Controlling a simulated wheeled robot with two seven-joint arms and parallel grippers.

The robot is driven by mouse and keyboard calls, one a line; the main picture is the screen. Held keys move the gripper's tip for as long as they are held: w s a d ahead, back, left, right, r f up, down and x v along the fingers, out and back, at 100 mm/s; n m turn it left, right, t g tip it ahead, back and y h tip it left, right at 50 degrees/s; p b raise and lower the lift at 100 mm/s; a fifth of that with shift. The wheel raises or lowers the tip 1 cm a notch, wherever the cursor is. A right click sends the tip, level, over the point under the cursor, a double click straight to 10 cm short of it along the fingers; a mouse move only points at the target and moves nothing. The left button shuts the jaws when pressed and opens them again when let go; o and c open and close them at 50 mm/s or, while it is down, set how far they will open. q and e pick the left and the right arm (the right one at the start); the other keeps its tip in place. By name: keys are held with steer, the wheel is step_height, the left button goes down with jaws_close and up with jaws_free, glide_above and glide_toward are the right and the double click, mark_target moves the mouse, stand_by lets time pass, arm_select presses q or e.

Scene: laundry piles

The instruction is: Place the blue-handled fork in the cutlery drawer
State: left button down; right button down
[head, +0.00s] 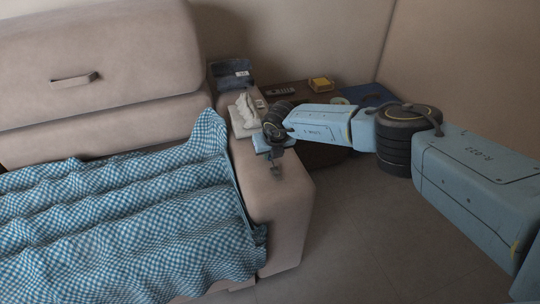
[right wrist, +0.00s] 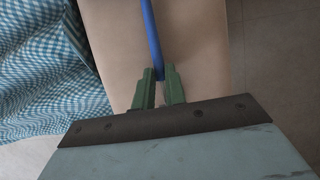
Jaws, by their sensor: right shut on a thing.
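The blue handle (right wrist: 152,35) of the fork runs from the top edge down between the green fingers of my right gripper (right wrist: 160,80) in the right wrist view. The gripper is shut on it. The fork's tines are outside that view. In the head view my right gripper (head: 276,165) is over the sofa's right armrest, and the fork is too small to make out there. The cutlery drawer does not show in either view. My left gripper is not in view.
The beige sofa armrest (head: 285,200) lies under the gripper. A blue checked blanket (head: 110,225) covers the seat. A white crumpled item (head: 247,108) and a dark labelled box (head: 231,76) stand behind. Open floor (head: 370,240) is at right.

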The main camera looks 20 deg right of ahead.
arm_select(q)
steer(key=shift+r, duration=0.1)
arm_select(e)
steer(key=shift+f, duration=0.15)
steer(key=c, duration=1.5)
jaws_free()
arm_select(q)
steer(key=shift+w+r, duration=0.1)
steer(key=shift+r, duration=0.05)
arm_select(e)
steer(key=shift+o, duration=0.2)
